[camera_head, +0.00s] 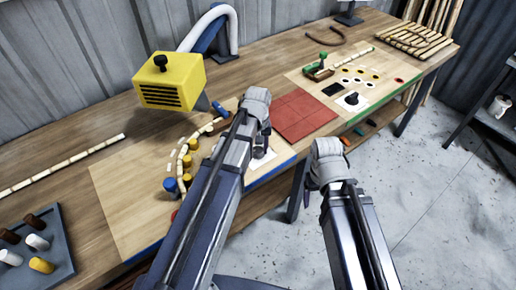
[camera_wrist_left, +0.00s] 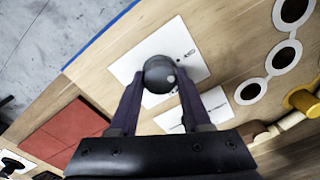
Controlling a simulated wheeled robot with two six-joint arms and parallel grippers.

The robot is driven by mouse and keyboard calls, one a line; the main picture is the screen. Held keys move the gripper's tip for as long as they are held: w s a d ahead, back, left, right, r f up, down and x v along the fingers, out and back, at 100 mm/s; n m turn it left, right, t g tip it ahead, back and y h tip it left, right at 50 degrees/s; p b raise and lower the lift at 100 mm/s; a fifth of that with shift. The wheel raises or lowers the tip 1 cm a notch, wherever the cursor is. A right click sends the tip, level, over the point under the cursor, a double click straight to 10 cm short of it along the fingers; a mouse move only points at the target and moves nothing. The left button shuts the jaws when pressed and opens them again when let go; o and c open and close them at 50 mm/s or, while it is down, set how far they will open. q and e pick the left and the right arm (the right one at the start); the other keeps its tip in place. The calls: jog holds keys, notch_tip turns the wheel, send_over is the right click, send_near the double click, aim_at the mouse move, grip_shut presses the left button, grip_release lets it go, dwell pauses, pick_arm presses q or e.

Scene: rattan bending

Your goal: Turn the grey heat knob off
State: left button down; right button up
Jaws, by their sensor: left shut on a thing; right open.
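The grey heat knob (camera_wrist_left: 160,73) is a round dark grey knob with a pale dot, on a white plate (camera_wrist_left: 192,62) with small print I cannot read. My left gripper (camera_wrist_left: 161,84) is shut on the knob, one finger on each side of it in the left wrist view. In the head view my left gripper (camera_head: 262,142) is over the white plate (camera_head: 264,157) near the table's front edge, and it hides the knob. My right gripper (camera_head: 312,190) hangs beyond the table's front edge, away from the knob; it is open and its fingers are mostly hidden.
A yellow box (camera_head: 170,82) with a black knob stands behind my left arm. Yellow and blue pegs with a curved rattan strip (camera_head: 180,160) lie left of my gripper. A red mat (camera_head: 305,117) and another dark knob (camera_head: 352,98) are to the right.

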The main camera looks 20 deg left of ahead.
aim_at(258, 149)
pick_arm(q)
jog(key=shift+n, duration=1.5)
jog(key=shift+c, duration=1.8)
grip_release()
jog(key=shift+r, duration=0.1)
notch_tip(258, 149, up, 8)
jog(key=p, duration=0.8)
jog(key=shift+f, duration=0.2)
